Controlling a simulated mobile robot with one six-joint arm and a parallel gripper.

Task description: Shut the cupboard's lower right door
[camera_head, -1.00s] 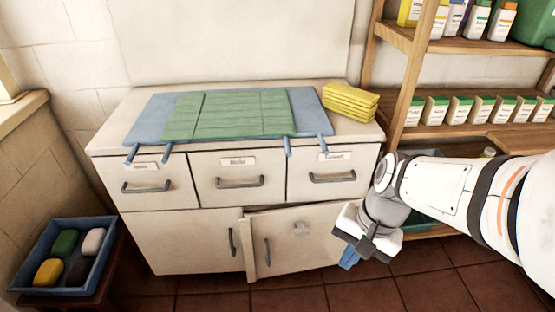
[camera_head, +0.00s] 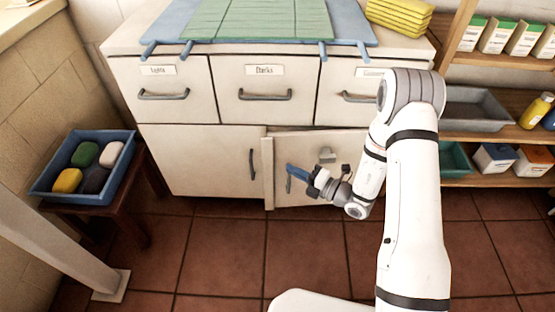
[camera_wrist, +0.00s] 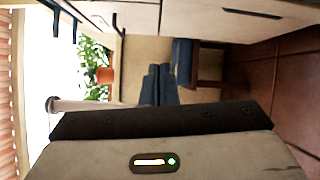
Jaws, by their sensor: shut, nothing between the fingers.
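The cream cupboard's lower right door (camera_head: 312,141) stands ajar in the head view. Its left edge (camera_head: 268,175) juts out past the closed lower left door (camera_head: 212,160), and its dark vertical handle (camera_head: 288,184) is near that edge. My gripper (camera_head: 289,169) is in front of this door, with its blue fingers near the handle and pointing left. I cannot tell whether they touch the door. The fingers (camera_wrist: 160,84) are together and empty in the wrist view, where the cupboard front (camera_wrist: 215,42) lies at the upper right. My wrist hides part of the door.
Three closed drawers, including the middle one (camera_head: 263,90), sit above the doors. A stool (camera_head: 118,200) with a blue tray (camera_head: 62,190) of soaps stands left. Shelves (camera_head: 500,62) stand right. The tiled floor (camera_head: 230,250) before the cupboard is clear.

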